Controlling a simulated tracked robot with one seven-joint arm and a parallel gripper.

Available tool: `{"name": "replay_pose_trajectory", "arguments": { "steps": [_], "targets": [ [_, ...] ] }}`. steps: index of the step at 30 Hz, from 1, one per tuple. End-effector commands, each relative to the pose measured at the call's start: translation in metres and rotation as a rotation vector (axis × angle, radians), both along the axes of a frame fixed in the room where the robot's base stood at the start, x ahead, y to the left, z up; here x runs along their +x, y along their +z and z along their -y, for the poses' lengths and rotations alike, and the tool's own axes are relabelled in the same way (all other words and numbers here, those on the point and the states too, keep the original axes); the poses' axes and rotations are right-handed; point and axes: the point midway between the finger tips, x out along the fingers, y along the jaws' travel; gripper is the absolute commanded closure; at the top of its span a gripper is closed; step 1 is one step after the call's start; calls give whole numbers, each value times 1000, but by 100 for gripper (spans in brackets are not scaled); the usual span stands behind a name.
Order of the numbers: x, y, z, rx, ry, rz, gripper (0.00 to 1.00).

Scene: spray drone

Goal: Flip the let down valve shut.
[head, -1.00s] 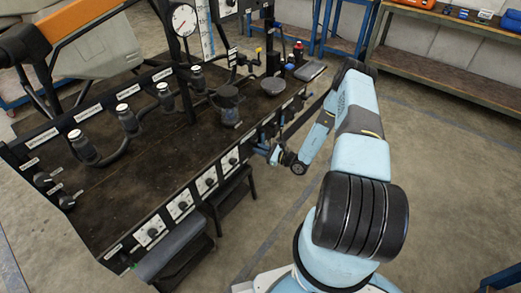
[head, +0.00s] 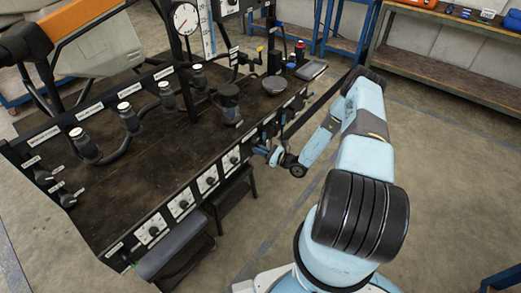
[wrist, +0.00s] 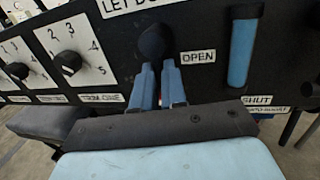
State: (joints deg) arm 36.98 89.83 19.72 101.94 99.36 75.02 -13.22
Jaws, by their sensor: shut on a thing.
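In the wrist view, the let down valve's black rounded handle (wrist: 152,42) stands out from the dark panel below a cut-off label starting "LET DO". An OPEN label (wrist: 197,57) is right of it and a SHUT label (wrist: 257,99) is lower right. My gripper (wrist: 159,72) has its two blue fingers pointing up at the handle, shut on it; the exact contact is partly hidden. In the head view, my gripper (head: 276,156) is at the bench's front panel, and the valve handle there is too small to make out.
A blue upright bar (wrist: 243,46) is on the panel right of the OPEN label. A black dial (wrist: 67,62) is to the left. In the head view, the bench (head: 110,190) carries bottles and hoses. Open floor (head: 445,190) lies to the right.

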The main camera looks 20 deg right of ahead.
Motion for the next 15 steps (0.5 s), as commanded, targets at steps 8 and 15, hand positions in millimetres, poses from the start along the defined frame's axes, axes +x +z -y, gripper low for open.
{"name": "replay_pose_trajectory", "arguments": {
  "steps": [8, 15],
  "targets": [
    [2, 1, 2, -1, -4, 2, 84],
    [1, 1, 1, -1, -3, 2, 63]
  ]
}}
